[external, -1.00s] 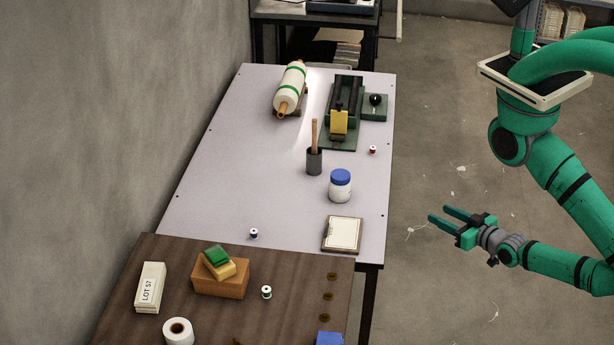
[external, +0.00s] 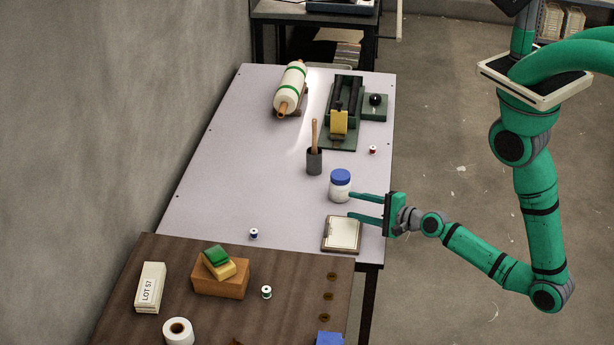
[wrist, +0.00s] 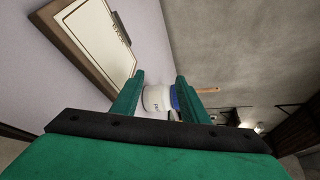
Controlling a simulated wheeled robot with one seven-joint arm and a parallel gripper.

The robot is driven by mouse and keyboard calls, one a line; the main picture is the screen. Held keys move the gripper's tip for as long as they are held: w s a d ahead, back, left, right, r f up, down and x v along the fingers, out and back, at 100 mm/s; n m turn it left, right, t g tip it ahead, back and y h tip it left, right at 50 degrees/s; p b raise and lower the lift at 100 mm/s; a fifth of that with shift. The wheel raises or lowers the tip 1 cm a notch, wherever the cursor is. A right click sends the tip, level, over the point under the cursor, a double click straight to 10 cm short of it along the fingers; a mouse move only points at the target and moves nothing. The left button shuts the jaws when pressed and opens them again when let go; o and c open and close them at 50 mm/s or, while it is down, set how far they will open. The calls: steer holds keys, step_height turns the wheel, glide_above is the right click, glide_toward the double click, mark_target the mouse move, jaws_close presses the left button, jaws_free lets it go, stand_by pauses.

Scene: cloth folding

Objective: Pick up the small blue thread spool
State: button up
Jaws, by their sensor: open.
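The small blue thread spool (external: 253,233) stands on the light tabletop near its front edge, left of the clipboard in the external view. I cannot make it out in the wrist view. My gripper (external: 350,205) is open and empty over the right side of the table, well to the right of the spool. Its fingers point left, one by the white jar, the other over the clipboard's far edge. In the wrist view the open fingers (wrist: 158,92) frame the jar.
The blue-lidded white jar (external: 340,188) and the clipboard (external: 342,234) are close to my fingers. A dark cup with a wooden handle (external: 314,161) stands behind. A red spool (external: 372,150) and a green spool (external: 266,292) stand elsewhere. The light tabletop's left middle (external: 230,180) is clear.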

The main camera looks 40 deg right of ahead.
mark_target(252, 232)
steer(key=w+a+m+y, duration=0.1)
steer(key=w+a, duration=0.1)
steer(key=w+a+m+g+y, duration=0.1)
steer(key=w+a, duration=0.1)
steer(key=a, duration=0.1)
steer(key=w+a+m+g+y, duration=0.1)
steer(key=w+a, duration=0.1)
steer(key=a, duration=0.1)
steer(key=shift+a+f+m, duration=0.2)
steer(key=shift+f+m, duration=0.05)
steer(key=shift+m, duration=0.05)
steer(key=w+a+m+g+y, duration=0.1)
steer(key=a, duration=0.2)
steer(key=w+a+m+g+y, duration=0.1)
steer(key=a+g, duration=0.1)
steer(key=a, duration=0.2)
steer(key=w+a+m+g, duration=0.1)
steer(key=a+g, duration=0.1)
steer(key=a, duration=0.2)
steer(key=shift+f+y, duration=0.4)
steer(key=shift+m, duration=0.3)
steer(key=x, duration=0.5)
steer(key=shift+s+x, duration=0.15)
steer(key=shift+x, duration=1.3)
steer(key=shift+s+x, duration=0.1)
steer(key=shift+x, duration=1.35)
steer(key=shift+a, duration=0.2)
steer(key=shift+c, duration=0.2)
jaws_close()
